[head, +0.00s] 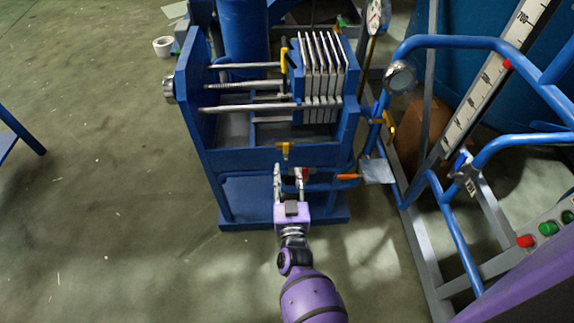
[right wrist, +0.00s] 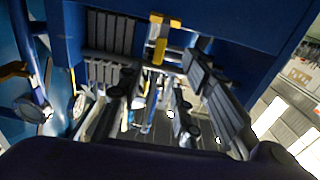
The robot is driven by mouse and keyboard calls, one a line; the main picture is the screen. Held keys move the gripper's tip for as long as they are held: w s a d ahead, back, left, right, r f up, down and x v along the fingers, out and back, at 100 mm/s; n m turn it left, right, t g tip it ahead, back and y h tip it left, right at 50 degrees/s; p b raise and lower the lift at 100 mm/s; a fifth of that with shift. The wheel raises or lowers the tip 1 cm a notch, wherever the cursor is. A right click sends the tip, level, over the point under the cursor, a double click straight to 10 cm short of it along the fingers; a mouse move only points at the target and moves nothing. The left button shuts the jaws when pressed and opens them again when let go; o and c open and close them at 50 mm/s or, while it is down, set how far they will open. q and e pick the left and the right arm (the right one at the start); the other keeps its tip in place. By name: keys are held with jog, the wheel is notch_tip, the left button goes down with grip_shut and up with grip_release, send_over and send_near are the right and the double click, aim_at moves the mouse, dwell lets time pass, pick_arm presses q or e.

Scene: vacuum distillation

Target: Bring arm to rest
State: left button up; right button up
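My right gripper (head: 290,172) reaches up from the bottom of the head view to the front of a blue filter-press-like machine (head: 260,158). Its two fingers are spread apart with nothing seen between them. A yellow valve handle (head: 285,150) on the machine's front lies just beyond the fingertips. In the right wrist view the open fingers (right wrist: 160,85) stand on either side of the picture's middle, and the yellow handle (right wrist: 160,45) shows above the gap, apart from them. My left gripper is not in view.
Pale plates (head: 320,65) stand in the machine. Blue pipes and a frame (head: 440,42) with an orange-handled valve (head: 348,177) are close on the right. A level scale (head: 480,100) and red and green buttons (head: 547,229) are farther right.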

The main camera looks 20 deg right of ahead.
jog(key=shift+s+a, duration=0.1)
jog(key=shift+s, duration=0.25)
dwell(0.3)
